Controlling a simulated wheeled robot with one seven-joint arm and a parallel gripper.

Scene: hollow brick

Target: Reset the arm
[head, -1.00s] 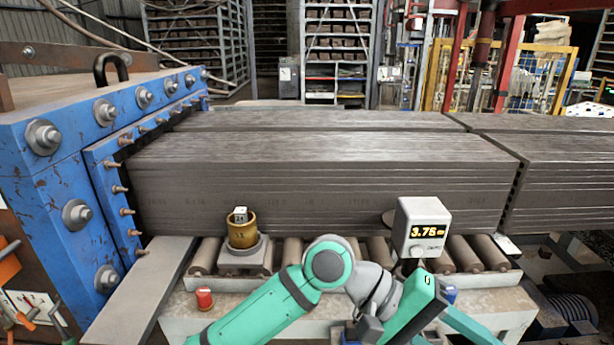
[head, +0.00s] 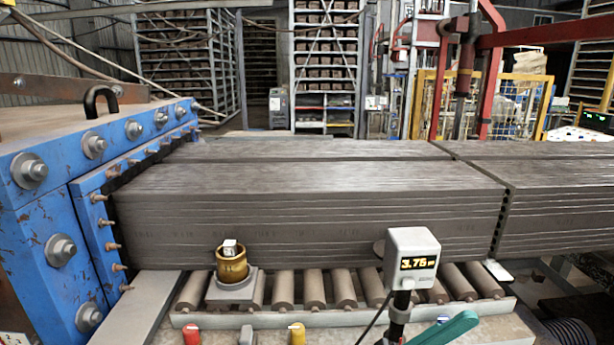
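My gripper's fingertips do not show, and the rest of the arm is out of the frame.
Long grey clay slabs (head: 300,215) lie behind, with a blue bolted machine (head: 50,210) at left. Red (head: 192,334) and yellow (head: 297,333) knobs stand in front.

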